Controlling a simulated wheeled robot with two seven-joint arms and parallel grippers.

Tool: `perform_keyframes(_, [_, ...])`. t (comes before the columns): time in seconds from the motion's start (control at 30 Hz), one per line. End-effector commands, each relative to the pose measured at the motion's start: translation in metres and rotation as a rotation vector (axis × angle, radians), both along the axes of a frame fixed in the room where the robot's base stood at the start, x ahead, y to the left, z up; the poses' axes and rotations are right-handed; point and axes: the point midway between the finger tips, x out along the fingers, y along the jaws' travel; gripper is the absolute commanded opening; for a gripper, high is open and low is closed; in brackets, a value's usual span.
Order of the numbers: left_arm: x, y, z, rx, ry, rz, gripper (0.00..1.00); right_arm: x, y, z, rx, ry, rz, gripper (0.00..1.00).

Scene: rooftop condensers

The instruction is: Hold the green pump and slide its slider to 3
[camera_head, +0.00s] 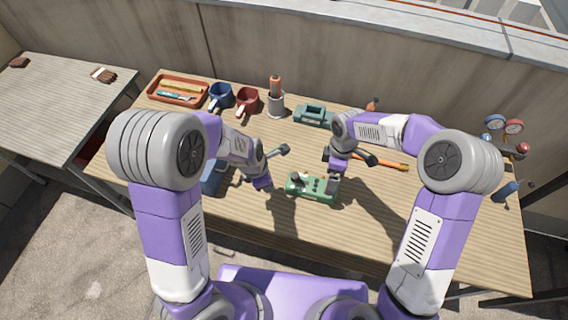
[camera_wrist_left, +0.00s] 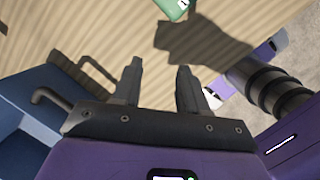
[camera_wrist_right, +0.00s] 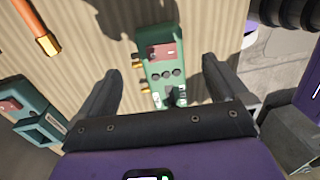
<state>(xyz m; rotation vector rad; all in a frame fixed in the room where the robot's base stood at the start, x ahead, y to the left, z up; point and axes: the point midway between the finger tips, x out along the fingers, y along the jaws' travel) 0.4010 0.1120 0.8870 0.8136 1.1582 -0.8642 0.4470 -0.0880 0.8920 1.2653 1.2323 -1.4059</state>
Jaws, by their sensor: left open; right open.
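The green pump (camera_head: 310,188) lies on the wooden table near its front middle. In the right wrist view the pump (camera_wrist_right: 154,52) shows a red panel, dark round knobs, brass fittings on one side and a black part at its near end. My right gripper (camera_head: 336,178) is open above the pump's right end, its fingers either side of the pump in the right wrist view. My left gripper (camera_head: 264,190) is open and empty, left of the pump. Only a corner of the pump (camera_wrist_left: 172,7) shows in the left wrist view. The slider's setting is too small to read.
A teal handled device (camera_head: 313,115) stands behind the pump. An orange-handled tool (camera_head: 392,165) lies right of my right gripper. A blue box (camera_head: 211,180) is left of my left gripper. Mugs (camera_head: 247,98), a tray (camera_head: 152,90) and gauges (camera_head: 513,127) stand farther off.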

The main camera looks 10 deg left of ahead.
Motion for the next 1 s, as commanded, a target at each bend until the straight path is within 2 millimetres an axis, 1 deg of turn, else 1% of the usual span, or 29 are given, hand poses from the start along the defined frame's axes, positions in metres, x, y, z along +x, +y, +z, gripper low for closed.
perform_keyframes(0.03, [0.005, -0.018, 0.013, -0.033, -0.004, 0.045, 0.43, 0.000, 0.000, 0.000, 0.000, 0.000, 0.000, 1.00])
perform_keyframes(0.1, [0.010, -0.034, 0.028, -0.076, -0.001, 0.123, 0.43, 0.000, 0.000, 0.000, 0.000, 0.000, 0.000, 1.00])
perform_keyframes(0.2, [0.017, -0.047, 0.046, -0.126, -0.005, 0.219, 0.43, 0.000, 0.000, 0.000, 0.000, 0.000, 0.000, 1.00])
perform_keyframes(0.3, [0.021, -0.053, 0.057, -0.155, -0.005, 0.281, 0.43, 0.000, 0.000, 0.000, 0.000, 0.000, 0.000, 1.00])
perform_keyframes(0.37, [0.022, -0.055, 0.061, -0.165, -0.005, 0.300, 0.43, 0.000, 0.000, -0.002, -0.001, 0.001, 0.000, 1.00])
perform_keyframes(0.47, [0.023, -0.055, 0.062, -0.170, -0.005, 0.312, 0.43, -0.002, 0.000, -0.010, -0.002, 0.002, 0.000, 1.00])
perform_keyframes(0.8, [0.022, -0.055, 0.062, -0.169, -0.005, 0.310, 0.43, -0.008, 0.001, -0.060, -0.002, 0.003, 0.000, 1.00])
perform_keyframes(0.9, [0.022, -0.055, 0.062, -0.169, -0.005, 0.309, 0.43, -0.009, 0.001, -0.069, -0.001, 0.002, 0.001, 1.00])
perform_keyframes(1.0, [0.022, -0.055, 0.062, -0.168, -0.005, 0.310, 0.43, -0.009, 0.001, -0.074, -0.001, 0.001, 0.000, 1.00])
